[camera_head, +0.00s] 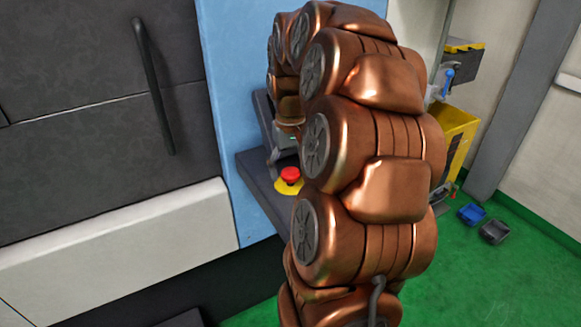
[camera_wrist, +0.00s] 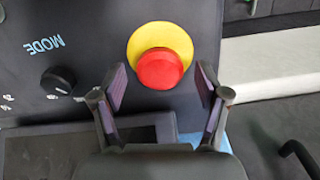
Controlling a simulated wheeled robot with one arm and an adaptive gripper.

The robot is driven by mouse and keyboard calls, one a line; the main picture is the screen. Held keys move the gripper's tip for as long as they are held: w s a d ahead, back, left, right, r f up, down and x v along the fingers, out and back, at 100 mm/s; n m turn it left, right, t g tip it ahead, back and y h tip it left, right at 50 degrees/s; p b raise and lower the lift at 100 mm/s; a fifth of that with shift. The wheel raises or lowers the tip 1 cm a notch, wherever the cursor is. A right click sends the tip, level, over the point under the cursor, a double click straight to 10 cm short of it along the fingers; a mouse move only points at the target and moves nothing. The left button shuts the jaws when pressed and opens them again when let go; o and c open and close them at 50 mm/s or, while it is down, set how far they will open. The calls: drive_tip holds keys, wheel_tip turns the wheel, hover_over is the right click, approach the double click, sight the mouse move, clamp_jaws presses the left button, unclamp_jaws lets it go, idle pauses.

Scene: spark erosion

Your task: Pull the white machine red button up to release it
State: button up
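The red button (camera_wrist: 159,69) sits on a round yellow base on the dark control panel (camera_wrist: 110,20) in the wrist view. In the head view the red button (camera_head: 290,175) shows on its yellow base at the panel's edge, left of my arm. My gripper (camera_wrist: 161,85) is open and empty in the wrist view. Its two fingers stand to the left and right of the button, apart from it. In the head view part of my gripper (camera_head: 274,160) shows just above the button; the rest is hidden behind my copper arm.
A black MODE knob (camera_wrist: 58,81) is left of the button on the panel. A dark screen (camera_wrist: 70,152) lies below. A dark door handle (camera_head: 153,85) is at left. Blue (camera_head: 471,214) and grey (camera_head: 494,231) bins lie on the green floor at right.

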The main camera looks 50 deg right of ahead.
sight(291, 171)
clamp_jaws()
idle(0.4)
drive_tip(key=shift+r+b, duration=0.55)
drive_tip(key=shift+b, duration=0.25)
drive_tip(key=shift+r, duration=0.15)
drive_tip(key=shift+o, duration=0.2)
unclamp_jaws()
wheel_tip(291, 171, up, 12)
idle(0.5)
